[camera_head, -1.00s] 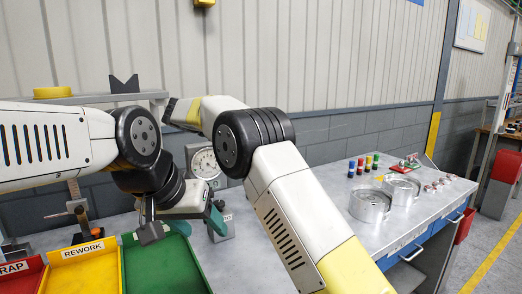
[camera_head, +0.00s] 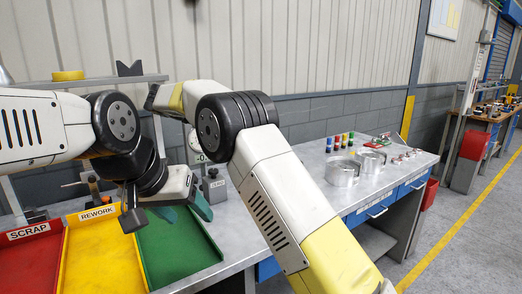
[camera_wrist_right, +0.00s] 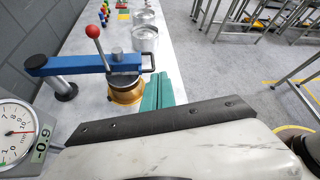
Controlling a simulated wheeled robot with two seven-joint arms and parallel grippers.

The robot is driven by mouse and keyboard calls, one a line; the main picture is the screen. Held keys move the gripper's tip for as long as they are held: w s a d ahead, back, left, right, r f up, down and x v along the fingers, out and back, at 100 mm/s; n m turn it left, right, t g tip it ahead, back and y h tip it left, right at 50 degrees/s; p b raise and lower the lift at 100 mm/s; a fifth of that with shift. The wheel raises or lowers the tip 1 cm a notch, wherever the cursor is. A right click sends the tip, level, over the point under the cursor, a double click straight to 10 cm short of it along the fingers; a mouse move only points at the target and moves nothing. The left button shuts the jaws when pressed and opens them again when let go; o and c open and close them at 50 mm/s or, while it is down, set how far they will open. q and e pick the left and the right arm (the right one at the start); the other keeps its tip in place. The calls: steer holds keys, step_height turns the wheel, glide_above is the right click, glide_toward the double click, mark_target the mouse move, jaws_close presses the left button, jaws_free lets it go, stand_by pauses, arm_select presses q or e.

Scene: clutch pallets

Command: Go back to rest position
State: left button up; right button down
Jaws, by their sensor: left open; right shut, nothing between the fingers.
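My left gripper (camera_head: 185,211) hangs in the head view at the end of the arm from the left. Its teal fingers are apart and empty, above the green tray (camera_head: 172,255). My right arm (camera_head: 285,195) crosses the middle of the head view, and its gripper is hidden there. In the right wrist view the right gripper's teal fingers (camera_wrist_right: 158,92) are together with nothing between them. They are beside a blue clamp arm (camera_wrist_right: 85,62) with a red ball handle and a gold base; I cannot tell whether they touch it.
A yellow REWORK tray (camera_head: 100,250) and red SCRAP tray (camera_head: 35,262) are at left. Silver cups (camera_head: 341,172) and several coloured pegs stand on the bench at right. A dial gauge (camera_wrist_right: 16,135) is near the right wrist. Free floor (camera_head: 460,240) lies at right.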

steer(key=s+d+r+m+g+y, duration=0.1)
steer(key=s+d+m+y, duration=0.4)
steer(key=d, duration=0.5)
steer(key=s+d+m+g+y, duration=0.1)
steer(key=s+d+m+y, duration=0.2)
steer(key=s+d+m, duration=0.5)
steer(key=s+d+f+m+t+y, duration=0.1)
steer(key=s+f+m+y, duration=0.1)
steer(key=s+m, duration=0.4)
steer(key=s+d+f+m+t+y, duration=0.2)
steer(key=s+f+m, duration=0.3)
steer(key=s, duration=0.9)
steer(key=shift+s+d+m+y, duration=0.15)
steer(key=shift+s+m+y, duration=0.2)
steer(key=shift+m+y, duration=0.45)
